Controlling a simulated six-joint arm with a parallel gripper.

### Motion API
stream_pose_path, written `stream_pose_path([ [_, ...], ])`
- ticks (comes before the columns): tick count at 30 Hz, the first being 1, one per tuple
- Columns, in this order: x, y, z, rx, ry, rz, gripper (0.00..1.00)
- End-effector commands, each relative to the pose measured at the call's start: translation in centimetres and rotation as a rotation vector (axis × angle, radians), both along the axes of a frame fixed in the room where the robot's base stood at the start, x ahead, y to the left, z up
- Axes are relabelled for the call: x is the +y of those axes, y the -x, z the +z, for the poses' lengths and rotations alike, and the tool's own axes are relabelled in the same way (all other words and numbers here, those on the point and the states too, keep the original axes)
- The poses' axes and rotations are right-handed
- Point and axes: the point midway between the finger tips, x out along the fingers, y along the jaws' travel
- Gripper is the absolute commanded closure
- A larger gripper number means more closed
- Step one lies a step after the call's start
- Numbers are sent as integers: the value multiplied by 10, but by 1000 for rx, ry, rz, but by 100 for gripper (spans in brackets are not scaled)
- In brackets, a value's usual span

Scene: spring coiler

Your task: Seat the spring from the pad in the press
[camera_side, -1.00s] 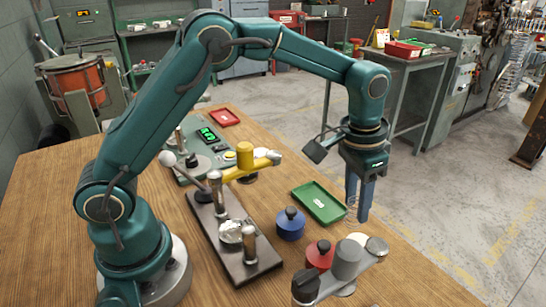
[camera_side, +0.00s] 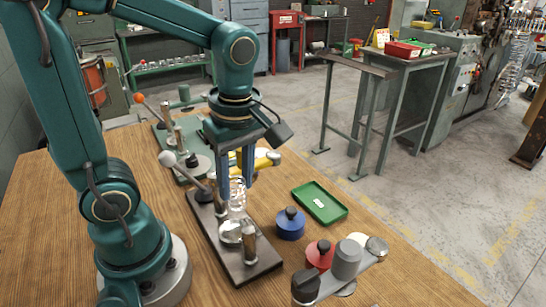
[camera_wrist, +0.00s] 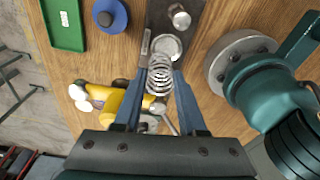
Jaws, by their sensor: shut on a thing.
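My gripper (camera_wrist: 158,76) is shut on the spring (camera_wrist: 159,84), a pale wire coil. In the side view the spring (camera_side: 237,195) hangs below the blue fingers, roughly upright. The press is a dark base plate (camera_side: 262,265) with metal posts and a lever ending in a white knob (camera_side: 167,158). Its round silver seat (camera_side: 231,233) lies just below the spring in the side view. In the wrist view the seat (camera_wrist: 167,46) shows just beyond the spring's end. The spring appears to be above the seat; I cannot tell the exact gap. I cannot make out the pad.
A green tray (camera_side: 320,202), a blue knobbed pot (camera_side: 290,223) and a red one (camera_side: 320,254) stand right of the press. A grey multi-ended fixture (camera_side: 346,262) is at the front right. A yellow fixture (camera_side: 263,160) and a green machine with an orange knob (camera_side: 140,98) stand behind.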

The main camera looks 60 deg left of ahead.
Motion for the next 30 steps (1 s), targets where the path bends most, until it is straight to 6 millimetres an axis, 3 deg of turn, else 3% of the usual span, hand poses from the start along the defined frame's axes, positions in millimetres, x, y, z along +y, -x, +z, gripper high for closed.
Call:
stream_pose_path([
  [6,3,12,-4,1,0,122,91],
  [21,3,12,-47,3,0,121,91],
  [30,3,12,-55,-1,1,121,91],
])
